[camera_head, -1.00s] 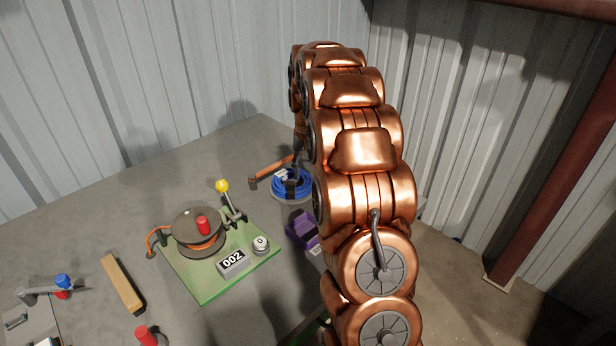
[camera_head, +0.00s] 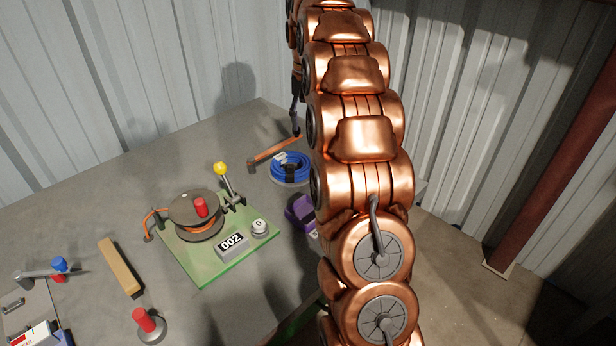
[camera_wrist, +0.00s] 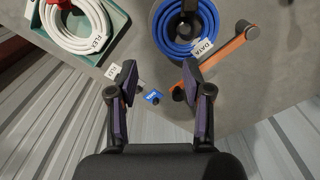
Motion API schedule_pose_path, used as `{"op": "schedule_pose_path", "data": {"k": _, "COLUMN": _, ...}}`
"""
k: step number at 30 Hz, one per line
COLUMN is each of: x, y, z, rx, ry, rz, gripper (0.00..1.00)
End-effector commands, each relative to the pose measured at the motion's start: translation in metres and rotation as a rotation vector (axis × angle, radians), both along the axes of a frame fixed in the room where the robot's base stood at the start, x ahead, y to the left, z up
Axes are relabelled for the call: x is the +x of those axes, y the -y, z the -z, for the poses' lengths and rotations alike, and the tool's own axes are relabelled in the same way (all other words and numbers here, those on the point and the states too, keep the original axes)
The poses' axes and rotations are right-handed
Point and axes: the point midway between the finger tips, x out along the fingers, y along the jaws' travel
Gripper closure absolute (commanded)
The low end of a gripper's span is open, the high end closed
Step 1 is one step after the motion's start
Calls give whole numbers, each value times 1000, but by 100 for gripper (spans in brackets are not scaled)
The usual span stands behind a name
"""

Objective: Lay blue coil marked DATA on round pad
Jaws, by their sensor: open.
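The blue coil (camera_head: 277,171) with a dark strap and a white tag lies flat on a round grey pad (camera_head: 290,184) near the back of the table. In the wrist view the coil (camera_wrist: 176,43) shows at the top, its white tag reading DATA. My gripper (camera_wrist: 155,92) is open and empty, its two fingers apart and clear of the coil. In the head view the gripper is mostly hidden behind my copper arm, above and behind the coil.
An orange-handled hammer (camera_head: 275,149) lies right beside the coil. A purple object (camera_head: 300,212) and a green board (camera_head: 205,270) with a reel are nearer. The wrist view shows a white coil (camera_wrist: 75,40) in a green tray and a small blue tag (camera_wrist: 153,97) near the table edge.

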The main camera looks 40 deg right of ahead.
Motion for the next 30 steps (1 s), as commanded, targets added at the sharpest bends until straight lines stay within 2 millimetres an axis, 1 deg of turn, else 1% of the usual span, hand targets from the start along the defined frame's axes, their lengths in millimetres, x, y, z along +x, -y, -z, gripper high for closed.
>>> {"op": "schedule_pose_path", "data": {"k": 5, "x": -1, "y": -4, "z": -1, "rx": 1, "ry": -1, "rz": -7, "gripper": 50}}
{"op": "schedule_pose_path", "data": {"k": 8, "x": -7, "y": -18, "z": -3, "rx": 2, "ry": -3, "rz": -31, "gripper": 50}}
{"op": "schedule_pose_path", "data": {"k": 11, "x": -19, "y": -42, "z": -6, "rx": 6, "ry": -9, "rz": -72, "gripper": 50}}
{"op": "schedule_pose_path", "data": {"k": 15, "x": -44, "y": -81, "z": -8, "rx": 14, "ry": -25, "rz": -141, "gripper": 50}}
{"op": "schedule_pose_path", "data": {"k": 20, "x": -77, "y": -122, "z": -5, "rx": 23, "ry": -42, "rz": -219, "gripper": 50}}
{"op": "schedule_pose_path", "data": {"k": 24, "x": -110, "y": -155, "z": 0, "rx": 28, "ry": -57, "rz": -285, "gripper": 50}}
{"op": "schedule_pose_path", "data": {"k": 26, "x": -126, "y": -168, "z": 3, "rx": 29, "ry": -62, "rz": -313, "gripper": 50}}
{"op": "schedule_pose_path", "data": {"k": 30, "x": -164, "y": -195, "z": 13, "rx": 34, "ry": -79, "rz": -377, "gripper": 50}}
